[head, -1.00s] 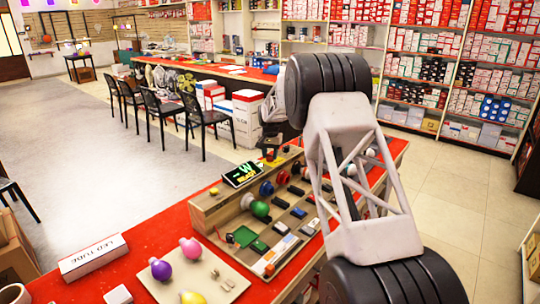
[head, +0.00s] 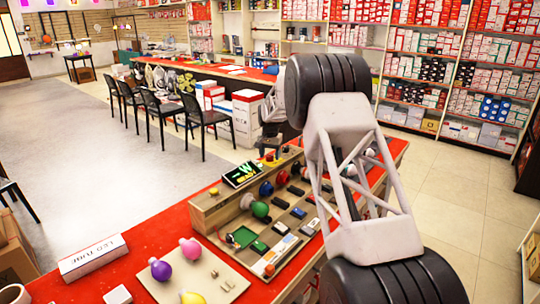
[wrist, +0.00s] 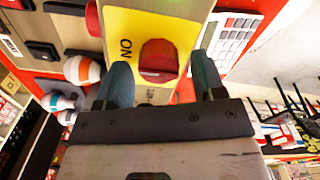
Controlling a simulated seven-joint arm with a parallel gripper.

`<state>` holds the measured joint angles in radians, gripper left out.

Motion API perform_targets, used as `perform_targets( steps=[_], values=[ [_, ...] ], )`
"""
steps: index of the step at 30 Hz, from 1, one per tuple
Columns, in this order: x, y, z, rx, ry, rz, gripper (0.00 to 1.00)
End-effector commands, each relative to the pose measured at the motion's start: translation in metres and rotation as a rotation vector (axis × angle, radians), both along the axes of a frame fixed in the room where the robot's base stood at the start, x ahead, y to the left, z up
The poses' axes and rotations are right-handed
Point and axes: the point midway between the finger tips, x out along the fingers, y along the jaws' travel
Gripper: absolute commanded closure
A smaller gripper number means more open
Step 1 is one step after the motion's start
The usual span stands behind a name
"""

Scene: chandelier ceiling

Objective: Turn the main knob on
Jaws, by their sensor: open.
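The main knob (wrist: 158,58) is a red knob on a yellow panel (wrist: 125,22) with the letters "ON" beside it, in the wrist view. Another red part is cut off at the panel's upper left. My gripper (wrist: 163,78) is open, with one blue-grey finger on each side of the red knob. Whether the fingers touch the knob cannot be told.
Colored bulbs lie on a pale plate (head: 225,270) in front. A white box (head: 93,257) lies to the left. Chairs stand behind on open floor.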

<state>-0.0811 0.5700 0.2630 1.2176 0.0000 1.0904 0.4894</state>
Motion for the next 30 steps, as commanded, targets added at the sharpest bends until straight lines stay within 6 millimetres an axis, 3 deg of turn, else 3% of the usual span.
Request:
perform_targets(
  steps=[8,21,30],
  values=[
    [0.0,0.0,0.009,0.0,-0.001,0.0,0.37],
    [0.0,0.0,0.06,0.001,-0.001,0.0,0.37],
    [0.0,0.0,0.078,0.0,0.0,0.0,0.37]
  ],
)
